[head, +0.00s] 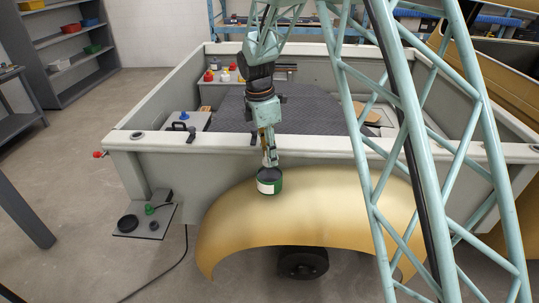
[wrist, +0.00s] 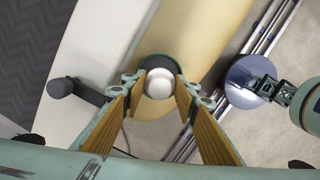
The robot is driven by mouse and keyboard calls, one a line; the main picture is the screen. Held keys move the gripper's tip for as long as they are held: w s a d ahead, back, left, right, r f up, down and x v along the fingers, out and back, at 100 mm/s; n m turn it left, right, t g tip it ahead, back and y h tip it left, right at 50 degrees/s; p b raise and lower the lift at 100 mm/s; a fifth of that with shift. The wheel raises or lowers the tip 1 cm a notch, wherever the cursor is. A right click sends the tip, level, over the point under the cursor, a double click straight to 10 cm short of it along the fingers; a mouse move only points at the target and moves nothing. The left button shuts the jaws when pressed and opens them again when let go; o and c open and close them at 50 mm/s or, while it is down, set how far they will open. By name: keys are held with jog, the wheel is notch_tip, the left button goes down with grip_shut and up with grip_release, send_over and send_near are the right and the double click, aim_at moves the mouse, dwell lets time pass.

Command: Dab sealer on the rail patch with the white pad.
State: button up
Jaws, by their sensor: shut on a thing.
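My gripper (wrist: 160,88) points down over the front of the trailer, its fingers closed around a round white pad (wrist: 158,86). In the head view my gripper (head: 269,164) is just in front of the pale front rail (head: 230,141). A green can with a dark top and a white mark (head: 269,185) shows directly below the fingertips, over the tan fender; its green rim shows around the pad in the wrist view (wrist: 153,58). I cannot tell whether the can touches the fender or whether the pad touches the can. The rail patch cannot be made out.
The tan fender (head: 310,205) curves over a black wheel (head: 303,263). A dark fitting (wrist: 60,88) stands by the rail. Several small containers sit inside the trailer at the back. A grey plate with dark and green parts (head: 138,222) lies on the floor at left.

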jog(key=b, duration=0.3)
send_over(270, 176)
jog(key=shift+a+f, duration=0.1)
jog(key=shift+f, duration=2.5)
jog(key=shift+s+f, duration=0.1)
jog(key=shift+f, duration=0.55)
dwell(1.1)
jog(key=shift+r, duration=0.2)
jog(key=shift+r+p, duration=2)
jog(key=shift+r, duration=1.4)
jog(key=shift+f, duration=0.1)
